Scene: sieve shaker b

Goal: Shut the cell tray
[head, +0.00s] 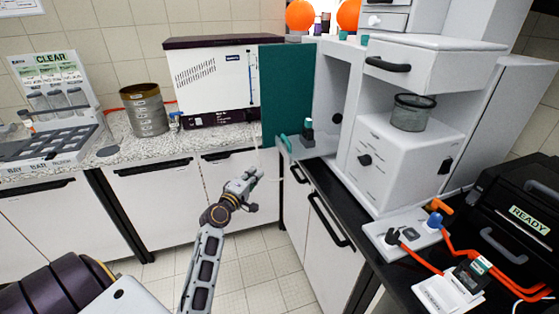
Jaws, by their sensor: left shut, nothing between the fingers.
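What looks like the cell tray (316,149) is a pale, shallow tray sticking out at the bottom of the tall, narrow bay in the white-grey cabinet. A small black-and-teal block (308,131) stands on it, and a teal piece (284,141) shows at its front left. My left gripper (258,176) is shut and empty, in front of the counters, below and left of the tray and apart from it. My right gripper is not in view.
A teal door (287,92) stands open left of the bay. An upper drawer (433,62) juts out above a mesh sieve (412,112). A white machine (211,82) and brass sieve stack (145,110) stand left. Orange cables (476,262) cross the black counter. The floor ahead is clear.

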